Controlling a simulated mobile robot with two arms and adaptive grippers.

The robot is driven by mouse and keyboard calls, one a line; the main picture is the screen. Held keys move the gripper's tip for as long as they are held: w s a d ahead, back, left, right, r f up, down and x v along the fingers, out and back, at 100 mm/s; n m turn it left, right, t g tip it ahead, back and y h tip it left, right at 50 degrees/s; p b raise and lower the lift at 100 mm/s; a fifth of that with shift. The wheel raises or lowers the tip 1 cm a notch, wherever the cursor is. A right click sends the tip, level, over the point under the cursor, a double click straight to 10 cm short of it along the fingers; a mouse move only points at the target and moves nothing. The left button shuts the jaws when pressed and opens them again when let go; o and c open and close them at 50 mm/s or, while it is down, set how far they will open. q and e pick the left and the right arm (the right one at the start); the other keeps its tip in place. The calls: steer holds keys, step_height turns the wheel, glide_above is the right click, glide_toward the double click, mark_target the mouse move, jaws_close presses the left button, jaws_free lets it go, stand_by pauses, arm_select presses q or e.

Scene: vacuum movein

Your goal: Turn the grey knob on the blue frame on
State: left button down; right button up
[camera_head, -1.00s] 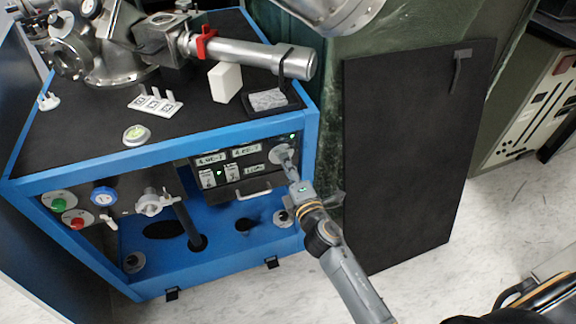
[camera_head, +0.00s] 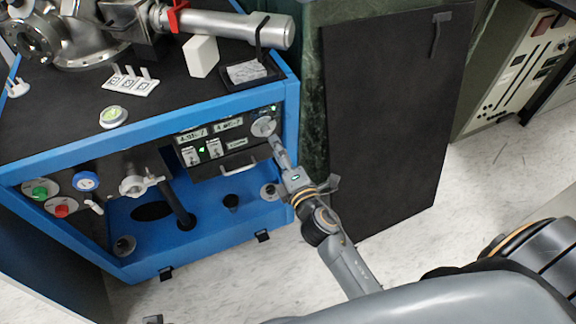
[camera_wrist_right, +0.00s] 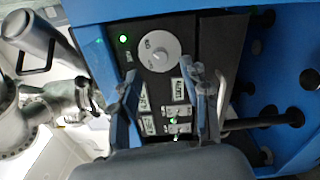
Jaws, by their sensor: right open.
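The round grey knob (camera_head: 264,126) is on the dark control panel at the upper right of the blue frame's (camera_head: 292,115) front. In the right wrist view the knob (camera_wrist_right: 158,50) shows a pointer mark and lettering, with a green light beside it. My right gripper (camera_head: 278,147) is just below the knob in the head view. In the right wrist view its two fingers (camera_wrist_right: 166,80) are spread apart with nothing between them, and the knob shows beyond their tips. The head view does not settle whether they touch it. My left gripper is not in view.
The panel has labelled switches and a handle (camera_head: 240,168) below. A black board (camera_head: 390,130) stands at the right. The floor (camera_head: 480,190) beyond it is clear.

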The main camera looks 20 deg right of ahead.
steer(key=s, duration=0.7)
steer(key=shift+s+d, duration=0.1)
